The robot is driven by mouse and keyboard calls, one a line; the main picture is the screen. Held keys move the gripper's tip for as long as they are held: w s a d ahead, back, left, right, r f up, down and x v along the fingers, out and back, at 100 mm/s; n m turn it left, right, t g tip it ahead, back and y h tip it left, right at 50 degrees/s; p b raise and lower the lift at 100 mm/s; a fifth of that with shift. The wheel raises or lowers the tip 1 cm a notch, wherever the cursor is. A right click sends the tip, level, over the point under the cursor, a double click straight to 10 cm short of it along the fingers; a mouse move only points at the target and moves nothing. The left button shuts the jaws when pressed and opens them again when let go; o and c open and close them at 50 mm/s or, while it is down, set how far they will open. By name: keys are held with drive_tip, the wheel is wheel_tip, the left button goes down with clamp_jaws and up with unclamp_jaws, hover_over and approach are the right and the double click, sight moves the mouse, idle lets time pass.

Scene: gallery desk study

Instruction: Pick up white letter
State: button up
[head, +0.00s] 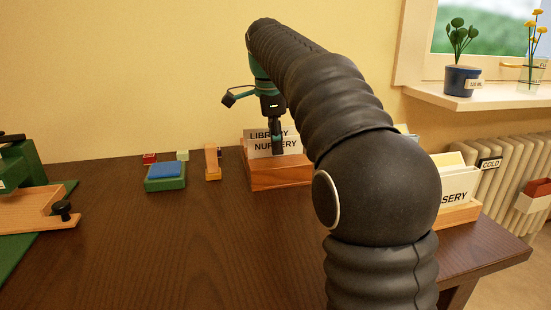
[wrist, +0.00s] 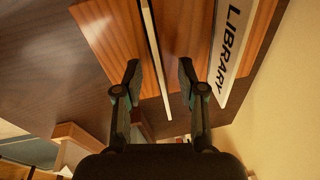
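My gripper (head: 277,147) points down at the box and partly covers these cards. In the wrist view my gripper (wrist: 158,72) is open, with a thin pale upright sheet (wrist: 154,62) seen edge-on between its fingers. A gap shows on both sides of the sheet. I cannot tell whether this sheet is the white letter or the NURSERY card. The LIBRARY card also shows at the right in the wrist view (wrist: 231,38).
A green tray with a blue pad (head: 165,178) and a small wooden block (head: 212,162) lie left of the box. A second holder (head: 459,212) with a NURSERY-like label stands at the right, partly behind my arm. The desk's front middle (head: 190,250) is clear.

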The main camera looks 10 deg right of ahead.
clamp_jaws()
drive_tip(key=shift+r, duration=0.1)
idle(0.3)
drive_tip(key=shift+r, duration=0.55)
drive_tip(key=s+d+r+p, duration=0.2)
drive_tip(key=s+d+r, duration=0.5)
drive_tip(key=d+r, duration=0.1)
drive_tip(key=shift+s+d+r, duration=0.25)
drive_tip(key=shift+d+r, duration=0.15)
drive_tip(key=shift+r, duration=0.45)
